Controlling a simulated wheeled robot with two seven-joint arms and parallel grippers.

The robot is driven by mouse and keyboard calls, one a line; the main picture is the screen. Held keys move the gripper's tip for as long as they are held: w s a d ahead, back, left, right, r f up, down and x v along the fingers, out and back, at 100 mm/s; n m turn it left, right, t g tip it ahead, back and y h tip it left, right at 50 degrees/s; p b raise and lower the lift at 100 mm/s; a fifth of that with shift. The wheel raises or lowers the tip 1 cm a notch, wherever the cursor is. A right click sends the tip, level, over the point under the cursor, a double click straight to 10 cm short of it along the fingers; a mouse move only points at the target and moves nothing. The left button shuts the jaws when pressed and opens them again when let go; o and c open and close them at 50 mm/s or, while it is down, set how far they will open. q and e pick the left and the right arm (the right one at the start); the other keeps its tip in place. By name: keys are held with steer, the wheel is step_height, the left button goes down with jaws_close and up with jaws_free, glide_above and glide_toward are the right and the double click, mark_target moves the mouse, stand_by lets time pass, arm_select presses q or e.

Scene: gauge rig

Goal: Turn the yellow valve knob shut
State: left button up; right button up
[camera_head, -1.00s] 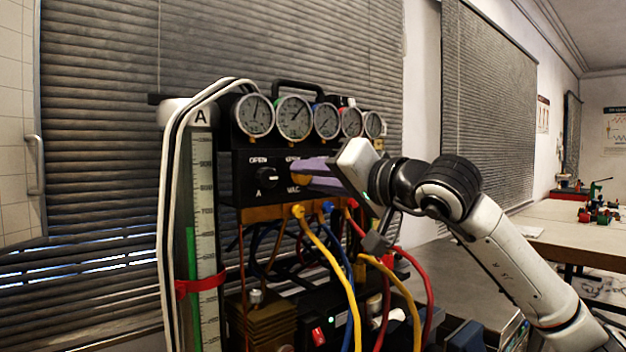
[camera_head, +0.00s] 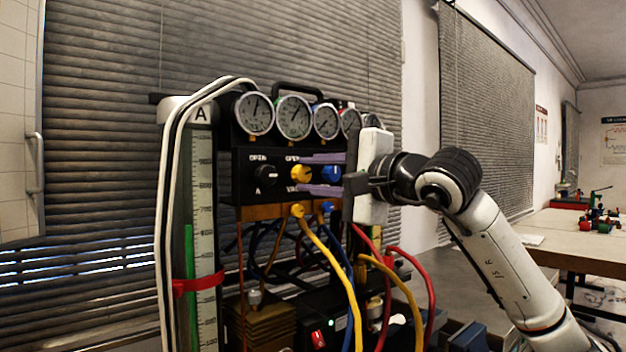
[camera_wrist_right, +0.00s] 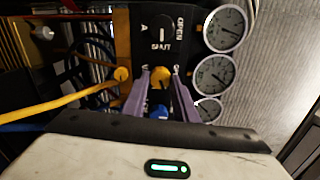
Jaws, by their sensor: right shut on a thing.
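The yellow valve knob (camera_head: 300,173) sits on the black panel (camera_head: 243,177) of the gauge rig, between a black knob (camera_head: 267,175) and a blue knob (camera_head: 331,173). My right gripper (camera_head: 304,173) has its purple fingers closed on the yellow knob, one above it and one below. In the right wrist view the yellow knob (camera_wrist_right: 160,76) shows between the two fingertips (camera_wrist_right: 161,74). Its pointer mark is too small to read. The blue knob (camera_wrist_right: 157,112) lies between the fingers, nearer the palm. My left gripper is not in view.
Several round gauges (camera_head: 254,113) stand above the panel. Yellow (camera_head: 329,250), blue and red hoses hang below it. A tall scale column (camera_head: 204,230) with a red strap stands at the left. A workbench (camera_head: 570,240) is at the far right.

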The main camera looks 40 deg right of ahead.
steer(key=shift+f+m+b, duration=0.1)
steer(key=shift+m+b, duration=0.25)
steer(key=shift+m, duration=1.65)
steer(key=o, duration=1.1)
steer(key=shift+c, duration=0.2)
steer(key=s+b, duration=0.2)
steer(key=s, duration=0.8)
steer(key=shift+s+d, duration=0.2)
steer(key=shift+d, duration=0.2)
